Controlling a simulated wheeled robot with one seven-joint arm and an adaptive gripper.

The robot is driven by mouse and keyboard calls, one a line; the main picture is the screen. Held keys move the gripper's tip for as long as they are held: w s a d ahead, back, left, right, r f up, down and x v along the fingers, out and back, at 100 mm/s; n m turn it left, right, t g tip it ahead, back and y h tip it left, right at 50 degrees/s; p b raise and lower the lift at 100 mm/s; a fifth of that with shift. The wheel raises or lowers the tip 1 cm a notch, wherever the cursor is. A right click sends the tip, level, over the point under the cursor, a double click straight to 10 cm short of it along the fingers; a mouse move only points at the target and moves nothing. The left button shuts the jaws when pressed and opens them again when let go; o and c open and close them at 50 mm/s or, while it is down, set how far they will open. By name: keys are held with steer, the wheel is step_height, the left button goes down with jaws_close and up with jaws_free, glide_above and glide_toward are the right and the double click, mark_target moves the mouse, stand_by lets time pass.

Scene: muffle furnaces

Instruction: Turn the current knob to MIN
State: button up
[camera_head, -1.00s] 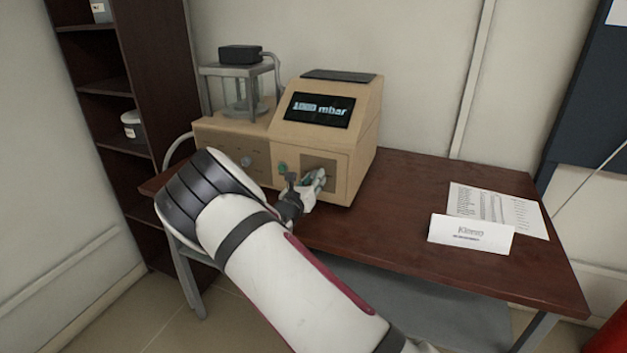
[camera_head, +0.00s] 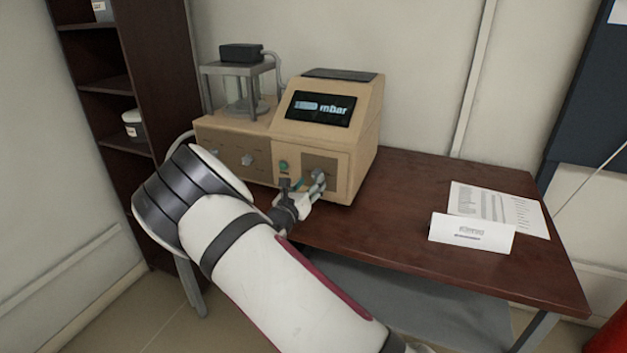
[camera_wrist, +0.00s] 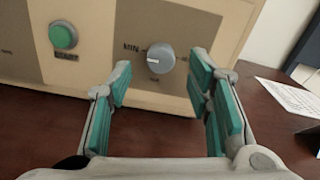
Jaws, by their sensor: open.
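The grey current knob (camera_wrist: 161,56) is on a brown panel at the front of the beige device (camera_head: 335,155). In the wrist view its white pointer mark points left, toward the word MIN (camera_wrist: 131,48) printed at its upper left. My gripper (camera_wrist: 160,85) is open, with teal pads on both sides below and right of the knob. No finger visibly grips the knob. In the head view my gripper (camera_head: 305,188) is in front of the panel and partly covers it.
A green button (camera_wrist: 63,36) is left of the knob. The display (camera_head: 320,109) reads in mbar.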

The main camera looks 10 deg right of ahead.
steer(key=v, duration=0.8)
steer(key=shift+s, duration=0.15)
steer(key=s+d+r+m+g, duration=0.5)
steer(key=s+d+m+g, duration=0.1)
steer(key=s+d+m, duration=0.25)
steer(key=s+d+r+m+g, duration=0.6)
steer(key=s+d+m, duration=0.2)
steer(key=s+m, duration=0.15)
steer(key=s+a+r+m+y, duration=0.2)
steer(key=s+a+m+y, duration=0.1)
steer(key=s, duration=0.5)
steer(key=s+a+r+m+t+y, duration=0.1)
steer(key=s+a+r+m+y, duration=0.1)
steer(key=s, duration=0.7)
steer(key=s+a+r+m+y, duration=0.3)
steer(key=s+a+m+y, duration=0.1)
steer(key=s+m, duration=0.4)
steer(key=shift+s+a+t+y, duration=0.2)
steer(key=shift+t+y, duration=0.1)
steer(key=shift+y, duration=0.5)
